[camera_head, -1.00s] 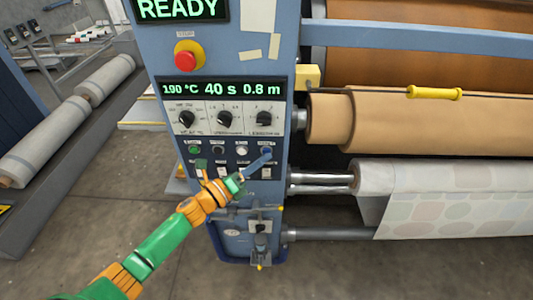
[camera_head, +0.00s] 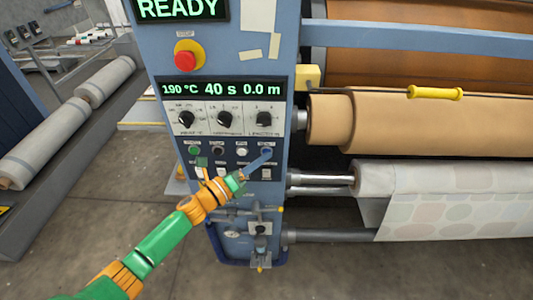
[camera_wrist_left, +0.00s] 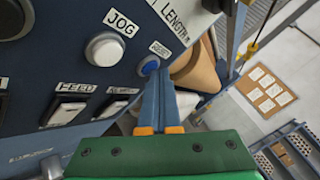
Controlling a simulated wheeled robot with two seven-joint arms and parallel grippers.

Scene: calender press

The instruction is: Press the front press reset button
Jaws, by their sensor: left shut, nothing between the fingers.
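The blue reset button (camera_head: 266,150) is at the right end of the button row on the blue press panel (camera_head: 225,60). In the wrist view the button (camera_wrist_left: 149,66) shows under a small label, right of the white JOG button (camera_wrist_left: 104,49). My left gripper (camera_head: 262,158) is shut and empty, its blue fingertips at the reset button. In the wrist view the fingertips (camera_wrist_left: 158,76) overlap the button's lower right edge; I cannot tell whether they touch it. The display (camera_head: 220,89) reads 190 °C, 40 s, 0.0 m. My right gripper is out of view.
A red stop knob (camera_head: 187,55) is above the display, with several dials below it. Green, black and white buttons sit left of the reset button. Large fabric rollers (camera_head: 430,120) extend to the right. Grey floor is open at the lower left.

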